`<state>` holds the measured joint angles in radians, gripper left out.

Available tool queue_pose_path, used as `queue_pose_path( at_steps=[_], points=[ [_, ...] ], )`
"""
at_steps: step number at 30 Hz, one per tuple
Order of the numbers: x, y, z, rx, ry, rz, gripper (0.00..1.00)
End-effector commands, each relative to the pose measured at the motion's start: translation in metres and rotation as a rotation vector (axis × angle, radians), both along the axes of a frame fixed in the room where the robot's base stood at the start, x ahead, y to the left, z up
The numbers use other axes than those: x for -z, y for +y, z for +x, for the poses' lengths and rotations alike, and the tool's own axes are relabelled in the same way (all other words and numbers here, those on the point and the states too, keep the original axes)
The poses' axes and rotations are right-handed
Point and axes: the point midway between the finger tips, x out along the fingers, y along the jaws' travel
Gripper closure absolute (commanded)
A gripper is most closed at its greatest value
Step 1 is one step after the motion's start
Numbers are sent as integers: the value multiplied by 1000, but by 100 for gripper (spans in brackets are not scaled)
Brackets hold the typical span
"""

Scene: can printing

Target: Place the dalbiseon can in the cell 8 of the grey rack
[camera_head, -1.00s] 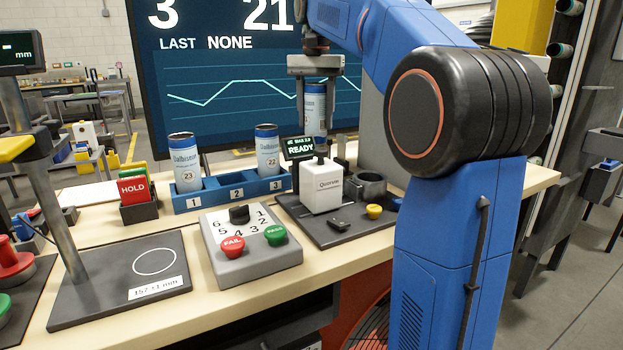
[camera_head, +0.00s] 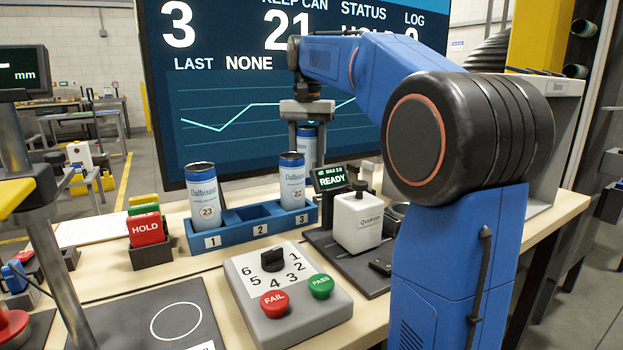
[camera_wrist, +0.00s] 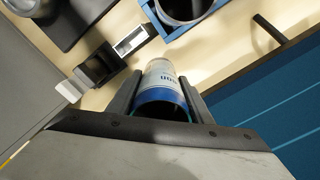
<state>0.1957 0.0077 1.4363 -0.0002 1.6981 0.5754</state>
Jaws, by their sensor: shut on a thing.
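My gripper (camera_head: 307,128) is shut on a white and blue can (camera_head: 307,147) and holds it upright behind the blue rack's right end. Its lower part is hidden behind can 22. In the wrist view the held can (camera_wrist: 162,88) sits between the two fingers (camera_wrist: 160,100); its full label is not readable. Two similar Dalbiseon cans stand in the blue rack (camera_head: 232,240): can 23 (camera_head: 204,195) in cell 1 and can 22 (camera_head: 292,183) in cell 3. Cell 2 is empty. I cannot make out a grey rack with a cell 8.
A READY display (camera_head: 331,179) and a white Quarvin device (camera_head: 358,222) stand right of the blue rack. A grey button box (camera_head: 290,300) is in front, a HOLD card holder (camera_head: 150,252) at left. A large screen (camera_head: 230,100) rises behind.

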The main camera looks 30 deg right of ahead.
Motion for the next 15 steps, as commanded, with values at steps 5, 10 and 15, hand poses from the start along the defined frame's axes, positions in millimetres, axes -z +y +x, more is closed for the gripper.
queue_pose_path(
  at_steps=[5, 10, 15],
  points=[
    [15, 0, 0, 0, 1, 0, 78],
    [37, 0, 0, 0, 1, 1, 78],
    [46, 0, 0, 0, -1, 0, 78]
  ],
)
